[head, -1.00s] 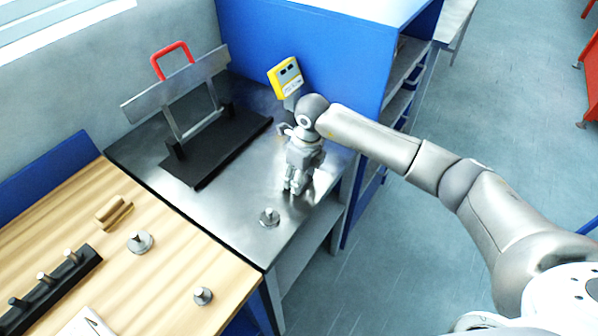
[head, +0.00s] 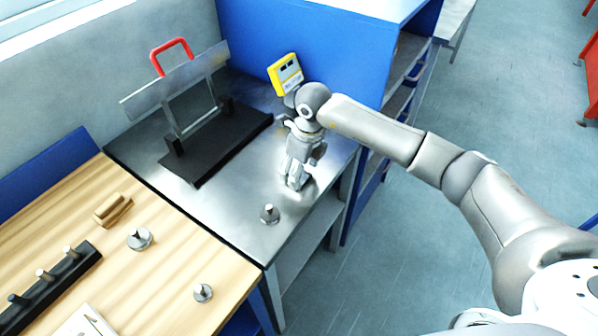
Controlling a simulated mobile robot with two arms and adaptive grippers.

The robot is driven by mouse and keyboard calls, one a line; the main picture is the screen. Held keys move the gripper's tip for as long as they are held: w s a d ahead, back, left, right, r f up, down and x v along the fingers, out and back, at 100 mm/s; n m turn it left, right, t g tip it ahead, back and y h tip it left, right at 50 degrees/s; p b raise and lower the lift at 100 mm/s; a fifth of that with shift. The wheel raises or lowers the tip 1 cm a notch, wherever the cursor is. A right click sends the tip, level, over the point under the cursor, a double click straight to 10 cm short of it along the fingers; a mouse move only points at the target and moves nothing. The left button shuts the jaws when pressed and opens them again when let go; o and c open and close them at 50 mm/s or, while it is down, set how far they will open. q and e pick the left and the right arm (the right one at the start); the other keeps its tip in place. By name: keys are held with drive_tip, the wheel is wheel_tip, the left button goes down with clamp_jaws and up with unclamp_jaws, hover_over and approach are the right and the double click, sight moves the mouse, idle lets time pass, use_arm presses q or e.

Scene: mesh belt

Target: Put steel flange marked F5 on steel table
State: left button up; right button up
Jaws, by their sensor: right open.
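The steel table (head: 232,228) stands in the middle, beside a wooden-topped bench. One small steel flange (head: 269,214) with an upright stub sits near the steel table's front edge. Two similar flanges, one to the left (head: 139,239) and one nearer the front (head: 203,293), stand on the wooden top. No marks can be read at this size, so I cannot tell which is F5. My right gripper (head: 294,184) points down, low over the steel table's right part, behind the flange there. It is open, and no held part shows between its fingers. My left gripper is not in view.
A yellow device (head: 285,74) is behind my right gripper. The wooden top (head: 165,285) holds a black peg rack (head: 55,283) and a wooden block (head: 112,209).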

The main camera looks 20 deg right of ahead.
sight(305, 180)
wheel_tip(305, 180, up, 10)
drive_tip(key=s+d+b, duration=0.1)
drive_tip(key=b, duration=0.1)
drive_tip(key=shift+s+r, duration=0.15)
drive_tip(key=shift+s, duration=0.05)
